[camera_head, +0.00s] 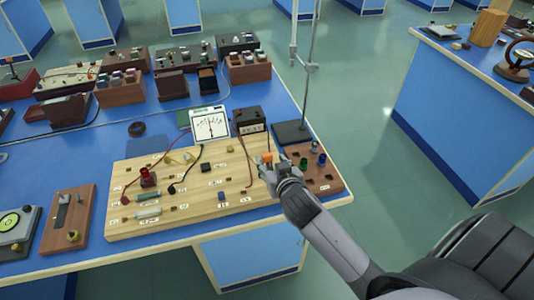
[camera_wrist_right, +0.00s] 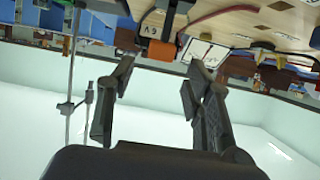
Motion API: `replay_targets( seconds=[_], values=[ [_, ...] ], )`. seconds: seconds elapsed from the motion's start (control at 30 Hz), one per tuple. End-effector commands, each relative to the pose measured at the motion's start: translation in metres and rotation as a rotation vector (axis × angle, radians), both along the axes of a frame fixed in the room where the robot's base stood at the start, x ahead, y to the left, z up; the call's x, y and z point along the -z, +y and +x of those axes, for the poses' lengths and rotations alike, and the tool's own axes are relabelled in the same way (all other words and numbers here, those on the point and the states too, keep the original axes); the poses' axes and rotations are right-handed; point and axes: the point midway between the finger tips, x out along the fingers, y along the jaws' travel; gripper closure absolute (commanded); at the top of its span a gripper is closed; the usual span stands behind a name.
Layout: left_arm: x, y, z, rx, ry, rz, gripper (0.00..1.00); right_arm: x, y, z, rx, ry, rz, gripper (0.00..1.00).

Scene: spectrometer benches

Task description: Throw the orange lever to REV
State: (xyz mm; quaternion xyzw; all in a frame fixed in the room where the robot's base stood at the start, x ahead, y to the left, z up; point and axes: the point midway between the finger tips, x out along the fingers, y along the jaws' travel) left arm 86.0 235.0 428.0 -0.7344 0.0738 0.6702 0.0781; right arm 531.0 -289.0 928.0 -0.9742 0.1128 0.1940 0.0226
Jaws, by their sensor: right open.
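The orange lever's block-like handle (camera_head: 267,157) shows at the right part of the pale wooden circuit board (camera_head: 200,222), partly hidden by my right gripper (camera_head: 271,166). In the right wrist view, which is upside down, the orange handle (camera_wrist_right: 161,50) sits in line with the gap between the open fingers (camera_wrist_right: 160,68). It lies a little beyond the fingertips, and I see no contact. A printed label (camera_wrist_right: 151,30) is beside it, too small to read surely. The lever's pivot and current position are not clear. My left gripper is not in view.
A paper-faced meter (camera_head: 210,124) and a black box (camera_head: 249,120) stand behind the board. A metal stand (camera_head: 292,132) rises behind my right gripper. A brown block with coloured knobs (camera_head: 326,180) is at right. Red and black leads cross the board.

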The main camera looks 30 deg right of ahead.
Motion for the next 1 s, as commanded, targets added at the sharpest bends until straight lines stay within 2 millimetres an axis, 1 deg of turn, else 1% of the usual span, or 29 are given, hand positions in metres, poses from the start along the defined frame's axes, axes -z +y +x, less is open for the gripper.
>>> replay_targets(
  seconds=[0.03,0.2,0.4,0.73,1.0],
  values=[
    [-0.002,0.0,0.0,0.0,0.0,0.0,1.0,0.002,-0.002,0.01,0.001,-0.001,-0.002,0.53],
    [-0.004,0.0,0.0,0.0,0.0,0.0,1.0,0.013,-0.008,0.034,0.0,-0.001,0.0,0.53],
    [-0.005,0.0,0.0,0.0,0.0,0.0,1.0,0.02,-0.011,0.048,0.0,0.0,-0.001,0.53],
    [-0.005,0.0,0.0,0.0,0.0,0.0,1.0,0.022,-0.012,0.051,-0.001,0.0,-0.001,0.53],
    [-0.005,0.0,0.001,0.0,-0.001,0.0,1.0,0.022,-0.012,0.051,0.0,0.0,0.0,0.71]
  ],
)
